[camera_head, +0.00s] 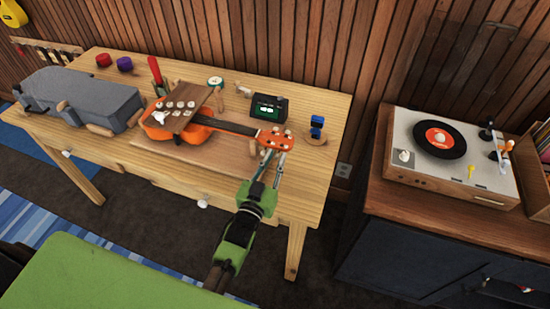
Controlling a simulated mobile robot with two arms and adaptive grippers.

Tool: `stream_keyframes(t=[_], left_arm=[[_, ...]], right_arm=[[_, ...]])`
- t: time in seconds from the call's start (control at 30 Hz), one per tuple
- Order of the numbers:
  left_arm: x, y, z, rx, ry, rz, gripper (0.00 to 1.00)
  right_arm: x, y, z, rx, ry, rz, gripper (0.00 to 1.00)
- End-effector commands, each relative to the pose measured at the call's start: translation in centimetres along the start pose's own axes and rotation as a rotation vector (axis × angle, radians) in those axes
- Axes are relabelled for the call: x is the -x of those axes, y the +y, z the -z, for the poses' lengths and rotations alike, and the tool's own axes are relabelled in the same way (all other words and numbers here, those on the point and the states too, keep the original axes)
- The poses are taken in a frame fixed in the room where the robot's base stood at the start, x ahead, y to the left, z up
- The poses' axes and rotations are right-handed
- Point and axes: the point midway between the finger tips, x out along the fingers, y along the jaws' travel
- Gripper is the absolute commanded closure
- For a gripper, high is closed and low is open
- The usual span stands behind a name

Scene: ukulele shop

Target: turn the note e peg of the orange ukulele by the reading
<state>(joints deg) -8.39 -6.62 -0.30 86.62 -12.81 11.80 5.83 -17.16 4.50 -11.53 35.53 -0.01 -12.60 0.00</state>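The orange ukulele (202,131) lies on the wooden table, its neck pointing right. Its orange headstock (276,141) carries small pale pegs along its edges; I cannot tell which is the note e peg. A dark tuner (268,108) with a lit greenish display stands behind the neck; its reading is too small to make out. My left gripper (275,160) reaches up from below, with its fingertips right at the near side of the headstock. The fingers look apart; I cannot tell whether a peg lies between them. My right gripper is not in view.
The wooden table (325,120) also holds a grey case (80,95), a brown plank (186,105) across the ukulele body, red and purple round items, and a blue item (317,127) on a small stand. A record player (450,150) stands on a cabinet at the right.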

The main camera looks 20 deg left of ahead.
Motion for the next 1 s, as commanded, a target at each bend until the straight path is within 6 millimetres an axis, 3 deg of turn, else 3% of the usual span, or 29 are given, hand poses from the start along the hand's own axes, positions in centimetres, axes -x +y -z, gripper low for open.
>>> stream_keyframes(t=[0.3,0.4,0.73,1.0], left_arm=[[-0.27,0.01,-0.01,0.0,0.0,0.0,0.81],[-0.26,0.01,-0.01,0.0,0.0,0.0,1.0],[-0.25,0.01,0.02,0.021,0.0,0.0,1.0],[-0.25,-0.01,0.0,0.158,-0.002,-0.001,1.0]], right_arm=[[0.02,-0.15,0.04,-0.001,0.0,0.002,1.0],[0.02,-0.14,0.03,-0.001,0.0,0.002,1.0],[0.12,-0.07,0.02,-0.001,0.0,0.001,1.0],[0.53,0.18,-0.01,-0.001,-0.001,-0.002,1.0]])
